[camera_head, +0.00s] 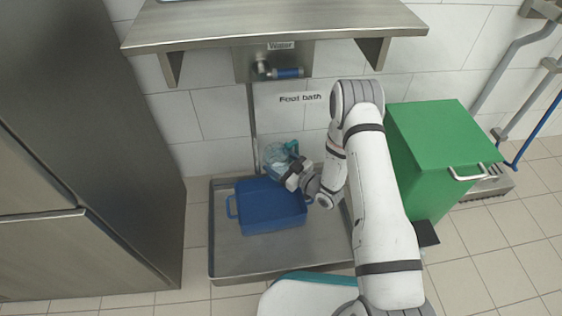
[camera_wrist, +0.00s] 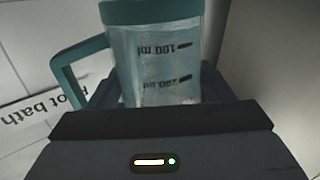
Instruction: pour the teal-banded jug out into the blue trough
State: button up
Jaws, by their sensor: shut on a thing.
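The teal-banded jug (camera_head: 279,155) is clear, with a teal rim and handle. My gripper (camera_head: 291,172) is shut on it and holds it over the back right part of the blue trough. In the wrist view the jug (camera_wrist: 152,62) fills the space beyond the jaws, with its teal handle at the left and dark volume marks on its wall. Its exact tilt and how much it holds are hard to tell. The blue trough (camera_head: 270,214) sits in a shallow steel basin and has a loop handle at its left side. No stream shows.
The steel basin (camera_head: 245,262) lies on the tiled floor under a steel shelf (camera_head: 270,28). A tap with a blue part (camera_head: 288,73) is on the wall above. A green bin (camera_head: 440,140) stands at the right, a tall steel cabinet (camera_head: 80,130) at the left.

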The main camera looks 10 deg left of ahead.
jog(key=n, duration=0.2)
jog(key=w+d+n+h, duration=0.1)
jog(key=n, duration=0.1)
jog(key=shift+w+d+f+n, duration=0.15)
jog(key=shift+d+n, duration=0.05)
jog(key=shift+n, duration=0.2)
jog(key=n, duration=0.1)
jog(key=f+n+h, duration=0.1)
jog(key=n, duration=0.3)
jog(key=shift+f+t+h, duration=0.3)
jog(key=shift+f+h, duration=0.1)
jog(key=n, duration=0.4)
jog(key=shift+s+a+f+t+h, duration=0.3)
jog(key=shift+s+a+t+h, duration=0.1)
jog(key=n, duration=0.1)
jog(key=s+a+n, duration=0.1)
jog(key=shift+f+n+t+h, duration=0.3)
jog(key=shift+d, duration=0.1)
